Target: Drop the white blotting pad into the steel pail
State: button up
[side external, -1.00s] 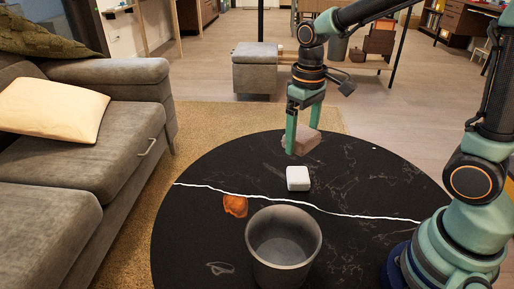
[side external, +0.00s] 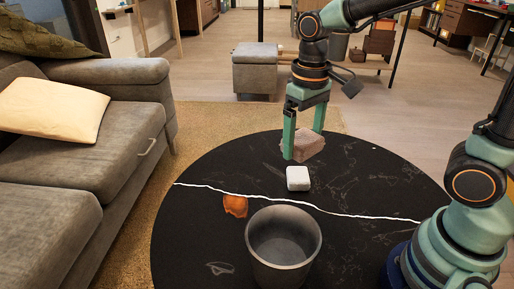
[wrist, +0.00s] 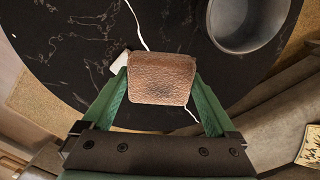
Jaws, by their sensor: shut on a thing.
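The white blotting pad (side external: 298,178) is a small pale block lying on the black table, in front of my gripper. In the wrist view the white pad (wrist: 121,63) shows only in part, behind the left of a brown block. My gripper (side external: 304,145) is shut on that rough brown block (side external: 301,147), not on the pad. The brown block also fills the space between my fingers in the wrist view (wrist: 162,80). The steel pail (side external: 262,262) stands open at the table's front; its visible inside looks empty. Its rim shows top right in the wrist view (wrist: 213,38).
A crumpled orange thing (side external: 235,206) lies on the table left of the pad, behind the pail. The round black table (side external: 375,185) is clear to the right of the pad. A grey sofa (side external: 110,130) stands to the left, beyond the table edge.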

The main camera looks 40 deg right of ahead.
jog(key=s+a+r, duration=0.4)
jog(key=s+a, duration=0.5)
jog(key=a, duration=0.2)
notch_tip(320, 180, down, 6)
jog(key=shift+w+a+f, duration=0.15)
jog(key=shift+w+a, duration=0.05)
jog(key=shift+a, duration=0.05)
jog(key=o, duration=0.8)
jog(key=shift+o, duration=0.2)
notch_tip(320, 180, up, 12)
